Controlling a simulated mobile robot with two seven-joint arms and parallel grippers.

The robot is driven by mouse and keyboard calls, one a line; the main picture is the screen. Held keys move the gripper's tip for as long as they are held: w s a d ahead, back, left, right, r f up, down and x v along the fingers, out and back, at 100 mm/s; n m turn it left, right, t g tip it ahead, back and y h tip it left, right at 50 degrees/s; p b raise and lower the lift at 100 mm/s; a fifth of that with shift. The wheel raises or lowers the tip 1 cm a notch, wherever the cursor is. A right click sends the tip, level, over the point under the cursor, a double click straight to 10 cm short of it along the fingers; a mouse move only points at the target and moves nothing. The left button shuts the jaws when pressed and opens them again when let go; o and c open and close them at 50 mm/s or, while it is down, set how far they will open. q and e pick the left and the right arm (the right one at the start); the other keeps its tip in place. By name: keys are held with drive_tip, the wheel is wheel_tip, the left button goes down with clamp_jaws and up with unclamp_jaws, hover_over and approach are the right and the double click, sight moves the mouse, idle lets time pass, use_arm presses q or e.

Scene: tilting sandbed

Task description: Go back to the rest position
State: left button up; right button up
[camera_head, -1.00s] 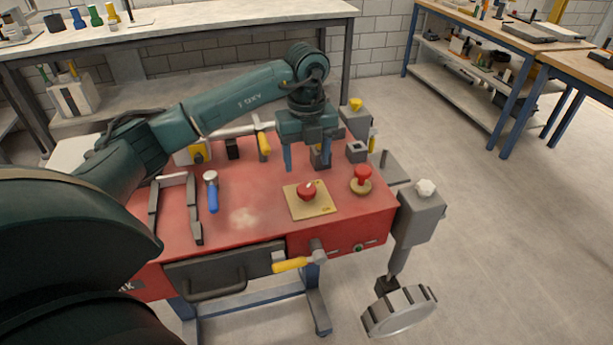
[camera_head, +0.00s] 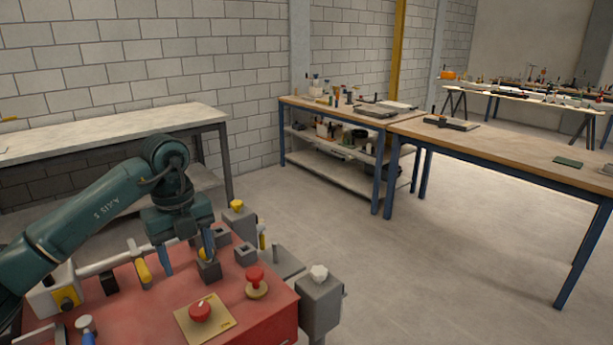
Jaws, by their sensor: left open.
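My left gripper (camera_head: 187,253) hangs over the far part of the red bench top (camera_head: 150,300), in the lower left of the head view. Its two blue fingers point down and stand apart, with nothing held between them. The right finger is close to a dark grey block (camera_head: 208,270) with a yellow top; I cannot tell whether they touch. My right gripper is not in view.
On the bench are a red dial (camera_head: 201,312) on a tan plate, a red mushroom-shaped knob (camera_head: 256,278) and a yellow-handled lever (camera_head: 143,271). A grey box (camera_head: 320,303) with a white knob stands at its right edge. Wooden workbenches (camera_head: 500,146) stand right, beyond open floor.

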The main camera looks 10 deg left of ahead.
use_arm(q)
drive_tip(key=s+d+f+m+g+h, duration=0.1)
drive_tip(key=s+d+f+m+h, duration=0.2)
drive_tip(key=d, duration=0.6)
drive_tip(key=s+d+f+m+g+h, duration=0.15)
drive_tip(key=d+f+h, duration=0.3)
drive_tip(key=d, duration=0.45)
drive_tip(key=s+d+r+n+t+h+p, duration=0.1)
drive_tip(key=s+d+r+n+t+h, duration=0.1)
drive_tip(key=d+r+n+t+h, duration=0.25)
drive_tip(key=s+d+r+n+t+h, duration=0.1)
drive_tip(key=s+d+t+h, duration=0.15)
drive_tip(key=d+h, duration=0.45)
drive_tip(key=a+f+n+t+y+p, duration=0.1)
drive_tip(key=a+f+n+t+y, duration=1)
drive_tip(key=n, duration=0.7)
drive_tip(key=s+a+f+n+g+y, duration=0.2)
drive_tip(key=s+f+n+g+y, duration=0.2)
drive_tip(key=s+f, duration=0.6)
drive_tip(key=shift+s+a+f+g+y, duration=0.2)
drive_tip(key=shift+s+f+g+y, duration=0.25)
drive_tip(key=shift+f, duration=0.5)
